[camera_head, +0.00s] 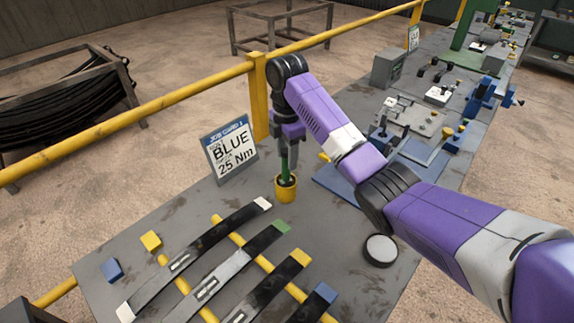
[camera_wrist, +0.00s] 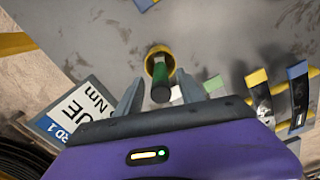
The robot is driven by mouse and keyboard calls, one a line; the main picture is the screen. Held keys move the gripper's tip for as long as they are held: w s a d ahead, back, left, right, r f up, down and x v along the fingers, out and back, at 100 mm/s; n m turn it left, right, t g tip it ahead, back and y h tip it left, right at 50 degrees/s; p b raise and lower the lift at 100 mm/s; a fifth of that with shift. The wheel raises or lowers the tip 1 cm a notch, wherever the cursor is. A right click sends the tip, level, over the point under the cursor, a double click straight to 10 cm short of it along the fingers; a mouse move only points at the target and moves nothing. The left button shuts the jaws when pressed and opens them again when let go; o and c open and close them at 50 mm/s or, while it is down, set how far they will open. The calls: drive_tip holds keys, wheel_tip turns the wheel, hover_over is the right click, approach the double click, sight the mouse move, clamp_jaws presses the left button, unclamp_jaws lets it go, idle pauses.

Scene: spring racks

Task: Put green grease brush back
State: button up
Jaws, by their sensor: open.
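The green grease brush (camera_head: 284,167) stands upright in a small yellow cup (camera_head: 286,190) on the grey bench. In the wrist view the brush (camera_wrist: 162,84) shows end-on, with its dark tip toward me and the yellow cup (camera_wrist: 158,52) around its lower part. My gripper (camera_head: 288,138) is directly above the cup, pointing down. In the wrist view its two fingers (camera_wrist: 158,92) are apart, one on each side of the brush, with gaps visible.
A job card sign (camera_head: 231,148) reading BLUE 25 Nm stands left of the cup. Several dark leaf springs with coloured ends lie on yellow rails (camera_head: 245,250) in front. A yellow block (camera_head: 151,241), a blue block (camera_head: 112,270) and a round dark-rimmed disc (camera_head: 380,250) are nearby.

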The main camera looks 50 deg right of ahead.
wheel_tip(320, 180, up, 8)
drive_tip(key=p, duration=0.4)
idle(0.4)
